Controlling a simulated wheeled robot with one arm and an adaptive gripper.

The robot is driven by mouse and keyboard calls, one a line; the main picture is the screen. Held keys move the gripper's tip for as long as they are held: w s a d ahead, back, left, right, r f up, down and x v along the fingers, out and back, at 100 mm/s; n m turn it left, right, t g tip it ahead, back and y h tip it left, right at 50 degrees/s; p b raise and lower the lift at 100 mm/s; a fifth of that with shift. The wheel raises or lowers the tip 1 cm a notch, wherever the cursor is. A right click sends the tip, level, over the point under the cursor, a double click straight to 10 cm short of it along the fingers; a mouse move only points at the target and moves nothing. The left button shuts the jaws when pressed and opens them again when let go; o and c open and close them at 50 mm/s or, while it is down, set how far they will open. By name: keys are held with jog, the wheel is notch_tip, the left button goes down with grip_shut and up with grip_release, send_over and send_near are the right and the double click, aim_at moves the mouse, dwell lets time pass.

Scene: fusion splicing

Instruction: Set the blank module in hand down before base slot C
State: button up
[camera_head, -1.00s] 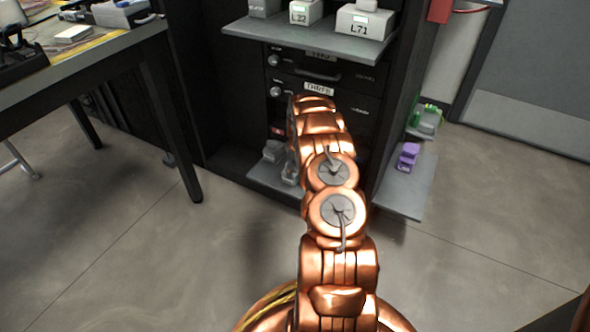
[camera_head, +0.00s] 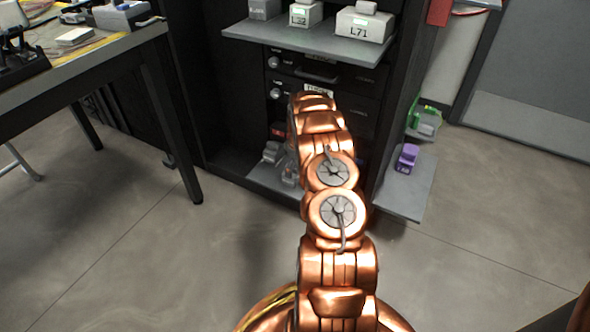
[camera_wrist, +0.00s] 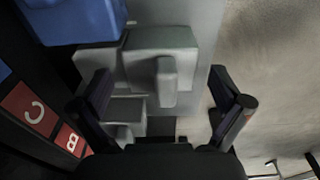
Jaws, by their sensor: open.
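A grey blank module (camera_wrist: 163,62) with a raised upright grip stands on the low grey shelf in the wrist view. My gripper (camera_wrist: 162,88) is open, with one dark finger on each side of the module's grip and a gap on both sides. Red labels C (camera_wrist: 30,108) and B (camera_wrist: 70,141) mark the dark base front at the left. A second grey block (camera_wrist: 122,112) sits beside the module, near label B. In the head view my arm mostly hides the gripper; small grey shapes (camera_head: 272,152) show on the low shelf there.
A blue block (camera_wrist: 75,18) stands close by in the wrist view. An upper shelf (camera_head: 300,40) with labelled grey modules juts out above. A purple module (camera_head: 407,157) and a green one (camera_head: 428,120) sit on a side shelf at right. A table (camera_head: 95,62) stands left.

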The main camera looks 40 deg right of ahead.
jog(key=r, duration=0.2)
jog(key=r+p, duration=0.1)
jog(key=r, duration=0.1)
jog(key=r+p, duration=0.1)
jog(key=r, duration=0.1)
jog(key=shift+s+r, duration=0.1)
jog(key=shift+s, duration=0.15)
